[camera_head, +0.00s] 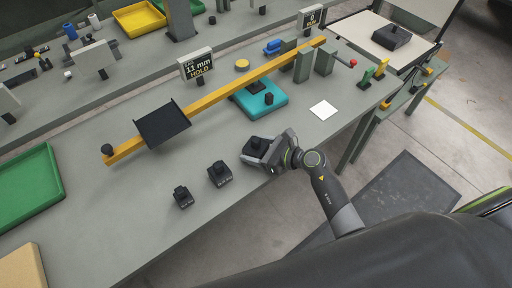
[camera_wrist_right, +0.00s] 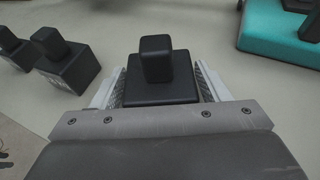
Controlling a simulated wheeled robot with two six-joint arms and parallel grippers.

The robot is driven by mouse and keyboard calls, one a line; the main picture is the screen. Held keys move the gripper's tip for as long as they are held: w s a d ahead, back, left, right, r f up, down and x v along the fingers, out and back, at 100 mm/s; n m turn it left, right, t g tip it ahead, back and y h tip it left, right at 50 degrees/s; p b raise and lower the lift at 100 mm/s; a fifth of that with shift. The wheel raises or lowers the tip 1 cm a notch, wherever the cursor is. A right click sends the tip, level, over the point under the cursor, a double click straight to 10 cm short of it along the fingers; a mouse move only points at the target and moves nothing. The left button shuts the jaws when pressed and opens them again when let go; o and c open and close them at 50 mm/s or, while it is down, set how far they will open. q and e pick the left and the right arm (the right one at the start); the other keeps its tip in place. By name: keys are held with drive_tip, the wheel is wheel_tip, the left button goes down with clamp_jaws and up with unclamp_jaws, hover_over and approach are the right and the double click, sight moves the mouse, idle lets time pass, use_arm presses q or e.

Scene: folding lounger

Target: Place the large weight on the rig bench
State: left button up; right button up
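The large weight (camera_head: 255,145) is a black block with a raised knob, the biggest of three in a row on the grey bench (camera_head: 120,235). It also shows in the right wrist view (camera_wrist_right: 157,62), between the fingers. My right gripper (camera_head: 268,156) is at the weight, one finger on each side. I cannot tell whether the pads press on it. The weight looks to be upright on the bench top. A separate green-legged stand with a pale top (camera_head: 362,45) is at the upper right; which surface is the rig bench is not labelled. My left gripper is out of view.
Two smaller black weights (camera_head: 219,174) (camera_head: 183,197) stand to the left. A yellow beam (camera_head: 225,93) with a black tray (camera_head: 163,124) crosses the bench behind. A teal base (camera_head: 268,108), a white square (camera_head: 323,109) and a green tray (camera_head: 30,188) lie around it.

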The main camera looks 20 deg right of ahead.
drive_tip(key=shift+o, duration=0.7)
drive_tip(key=shift+r, duration=0.25)
drive_tip(key=b+v, duration=0.2)
drive_tip(key=v, duration=1)
